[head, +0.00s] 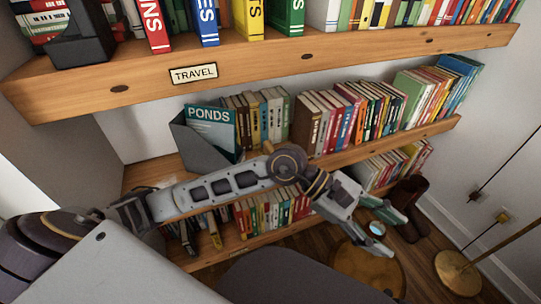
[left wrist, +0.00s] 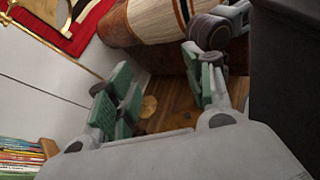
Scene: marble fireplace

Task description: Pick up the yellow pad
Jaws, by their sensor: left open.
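I cannot make out a yellow pad in either view. My left gripper (head: 386,226) is open in the head view, in front of the right end of the lower shelves. Its green-padded fingers point right and downward, with a small pale-blue round patch between them. In the left wrist view the left gripper (left wrist: 163,95) is open, its two green-padded fingers spread apart with nothing held between them. Wooden floor and a small brownish round shape (left wrist: 148,106) show beyond the gap. My right gripper is in neither view.
A wooden bookshelf (head: 270,72) with a TRAVEL label (head: 193,74) holds several rows of books. A grey holder (head: 195,143) contains a PONDS booklet (head: 211,128). A brown boot (head: 410,205), a round wooden top (head: 372,274) and a brass round base (head: 458,271) stand at right.

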